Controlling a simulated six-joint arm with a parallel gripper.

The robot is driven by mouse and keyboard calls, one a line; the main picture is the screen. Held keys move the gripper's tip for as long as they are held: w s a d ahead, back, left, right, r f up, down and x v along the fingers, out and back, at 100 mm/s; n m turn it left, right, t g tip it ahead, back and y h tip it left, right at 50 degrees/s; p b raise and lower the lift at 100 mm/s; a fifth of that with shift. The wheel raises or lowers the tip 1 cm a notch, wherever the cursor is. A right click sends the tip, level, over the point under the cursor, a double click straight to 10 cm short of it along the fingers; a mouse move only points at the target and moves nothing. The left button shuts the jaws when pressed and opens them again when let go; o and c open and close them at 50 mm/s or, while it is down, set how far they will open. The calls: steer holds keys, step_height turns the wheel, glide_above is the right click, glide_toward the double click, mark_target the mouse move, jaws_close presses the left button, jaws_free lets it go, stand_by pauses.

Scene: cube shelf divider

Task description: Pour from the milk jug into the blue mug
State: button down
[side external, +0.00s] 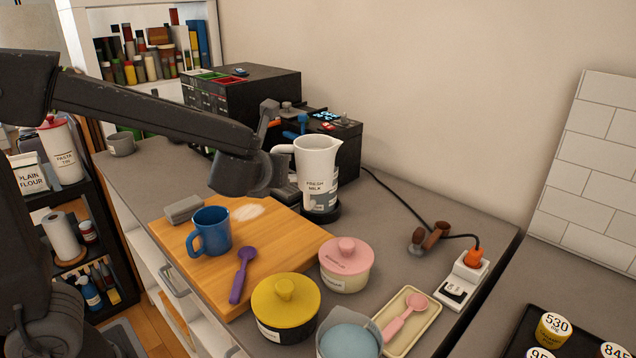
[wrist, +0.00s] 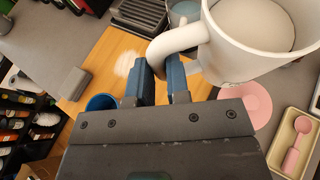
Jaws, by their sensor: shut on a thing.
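The white milk jug (side external: 317,166), labelled fresh milk, is upright at the back edge of the wooden board, over a dark round base. In the wrist view the jug (wrist: 235,60) shows pale milk inside. My gripper (side external: 277,165) is shut on the jug's handle; its blue fingers (wrist: 160,80) sit on either side of the handle in the wrist view. I cannot tell whether the jug touches the base. The blue mug (side external: 211,231) stands upright on the board, left of and nearer than the jug. Its rim (wrist: 101,102) shows partly behind my gripper in the wrist view.
A purple spoon (side external: 242,274) and grey block (side external: 184,209) lie on the wooden board (side external: 281,240). A yellow-lidded pot (side external: 285,306), a pink-lidded pot (side external: 345,265) and a tray with a pink spoon (side external: 408,318) stand in front. A cable (side external: 402,211) runs right of the jug.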

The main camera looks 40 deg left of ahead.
steer(key=s+a+f+n+g+y, duration=0.15)
steer(key=s+n+g, duration=0.25)
steer(key=s, duration=0.5)
steer(key=s+a+n+g+y, duration=0.2)
steer(key=s+a+n+g, duration=0.1)
steer(key=s, duration=0.7)
steer(key=s+a+n+g+y, duration=0.2)
steer(key=s+n+g, duration=0.2)
steer(key=s, duration=0.5)
steer(key=w+m+g, duration=0.1)
steer(key=w+r+m+g, duration=0.1)
steer(key=w, duration=0.1)
steer(key=w+a+r+m+g, duration=0.1)
steer(key=m, duration=0.1)
steer(key=shift+w, duration=0.3)
steer(key=shift+w+r+m+h, duration=0.15)
steer(key=shift+r+m+h, duration=0.1)
steer(key=shift+m, duration=0.15)
steer(key=shift+w+r+m+g, duration=0.65)
steer(key=shift+r+m+g, duration=0.05)
steer(key=shift+g, duration=0.2)
steer(key=shift+w+a+r+m+g, duration=0.15)
steer(key=shift+w+r+m+g, duration=0.3)
steer(key=shift+w+r+m, duration=0.3)
steer(key=shift+w+a+r+m+g, duration=0.15)
steer(key=shift+w+r+m+g, duration=0.35)
steer(key=shift+w, duration=0.3)
stand_by(1.5)
